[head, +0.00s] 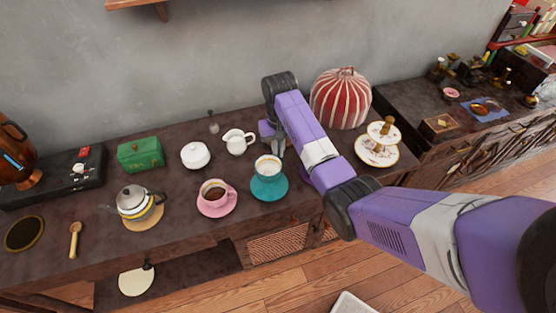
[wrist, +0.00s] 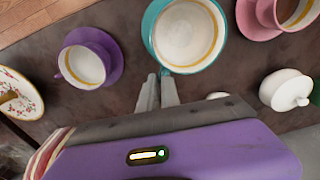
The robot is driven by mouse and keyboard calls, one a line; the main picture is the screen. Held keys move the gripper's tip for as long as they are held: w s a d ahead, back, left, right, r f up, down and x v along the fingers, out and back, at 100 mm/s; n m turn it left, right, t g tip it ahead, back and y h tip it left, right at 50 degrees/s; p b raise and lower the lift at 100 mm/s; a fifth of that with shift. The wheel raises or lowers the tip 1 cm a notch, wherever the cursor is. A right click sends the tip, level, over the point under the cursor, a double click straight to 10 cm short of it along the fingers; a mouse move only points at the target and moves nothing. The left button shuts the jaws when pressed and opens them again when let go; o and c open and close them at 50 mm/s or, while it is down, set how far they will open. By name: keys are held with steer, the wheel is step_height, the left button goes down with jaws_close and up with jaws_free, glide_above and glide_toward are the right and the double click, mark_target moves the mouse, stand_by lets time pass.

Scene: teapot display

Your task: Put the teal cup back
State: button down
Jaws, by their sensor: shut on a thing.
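The teal cup (head: 268,170), pale inside with a gold ring, is upright over the teal saucer (head: 268,192) in the head view. I cannot tell whether it touches the saucer. In the wrist view the teal cup (wrist: 185,36) is large at top centre and hides the saucer. My gripper (wrist: 160,86) is shut at the near side of the cup, where its handle would be; the fingers hide most of that grip. In the head view my gripper (head: 276,140) is just behind the cup, partly covered by my arm.
A pink cup (head: 213,193) on a pink saucer is close on the left. A white creamer (head: 238,141) and lidded sugar bowl (head: 195,155) stand behind. A purple cup (wrist: 85,62) on its saucer is nearby. A striped tea cosy (head: 340,98) and tiered stand (head: 378,150) are right.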

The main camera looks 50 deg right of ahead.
mark_target(278, 160)
steer(key=shift+f, duration=2.4)
steer(key=shift+f, duration=0.15)
steer(key=c, duration=1.6)
jaws_free()
steer(key=r, duration=1.2)
steer(key=shift+s+a+r+b, duration=0.1)
steer(key=shift+s+r+b, duration=0.1)
steer(key=shift+b, duration=0.2)
